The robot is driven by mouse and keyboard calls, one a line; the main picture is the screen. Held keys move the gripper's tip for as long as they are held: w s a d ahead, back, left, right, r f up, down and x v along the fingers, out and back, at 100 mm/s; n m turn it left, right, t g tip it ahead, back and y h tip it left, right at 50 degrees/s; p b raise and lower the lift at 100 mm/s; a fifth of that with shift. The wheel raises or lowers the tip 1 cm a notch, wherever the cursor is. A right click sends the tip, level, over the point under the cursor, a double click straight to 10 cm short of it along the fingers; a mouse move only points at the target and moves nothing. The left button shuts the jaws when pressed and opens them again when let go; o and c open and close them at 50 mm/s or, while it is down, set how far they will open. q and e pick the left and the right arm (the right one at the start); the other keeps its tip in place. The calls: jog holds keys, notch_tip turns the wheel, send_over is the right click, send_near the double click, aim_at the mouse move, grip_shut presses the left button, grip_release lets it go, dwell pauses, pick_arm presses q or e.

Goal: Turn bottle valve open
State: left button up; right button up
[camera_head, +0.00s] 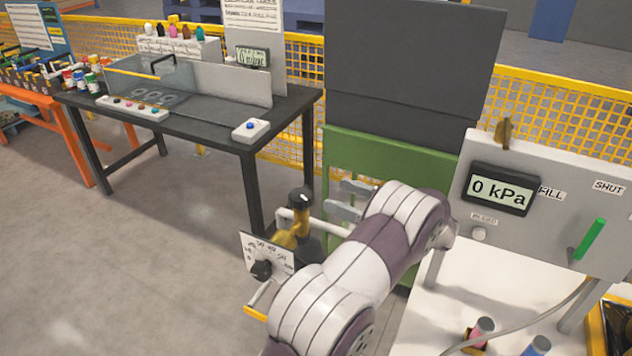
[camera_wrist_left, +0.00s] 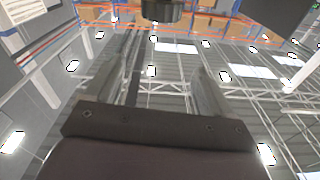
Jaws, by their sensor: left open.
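A brass-yellow valve with a black knob on top (camera_head: 301,197) stands upright near the middle of the head view. I take it to be the bottle valve; its open or shut position cannot be told. My left gripper (camera_head: 335,200) is just right of the black knob, with its grey fingers apart and nothing between them. In the left wrist view the fingers (camera_wrist_left: 167,75) are also apart and empty. A dark round piece (camera_wrist_left: 162,10), perhaps the knob, shows beyond the fingertips. My left arm hides much of what lies below the valve. My right gripper is not in view.
A dial plate with a black knob (camera_head: 262,268) stands left of my arm. On the right, a grey panel (camera_head: 545,170) carries a "0 kPa" display (camera_head: 499,190) and a green lever (camera_head: 588,240). A green-framed board (camera_head: 345,150) stands behind; a dark workbench (camera_head: 205,115) is left.

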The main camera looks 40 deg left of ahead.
aim_at(295, 197)
pick_arm(q)
jog(key=s+f+m+t, duration=0.2)
jog(key=s+f+t, duration=0.1)
jog(key=f+t, duration=0.15)
jog(key=a, duration=0.4)
jog(key=shift+w+a+f+p, duration=0.15)
jog(key=shift+w+f+p, duration=0.1)
jog(key=shift+p, duration=0.1)
jog(key=a, duration=0.2)
jog(key=a+p, duration=0.1)
jog(key=a, duration=0.4)
jog(key=shift+s, duration=0.4)
jog(key=shift+w+a, duration=0.1)
jog(key=shift+a, duration=0.4)
jog(key=shift+d, duration=0.1)
jog(key=shift+c, duration=1.2)
jog(key=c, duration=0.7)
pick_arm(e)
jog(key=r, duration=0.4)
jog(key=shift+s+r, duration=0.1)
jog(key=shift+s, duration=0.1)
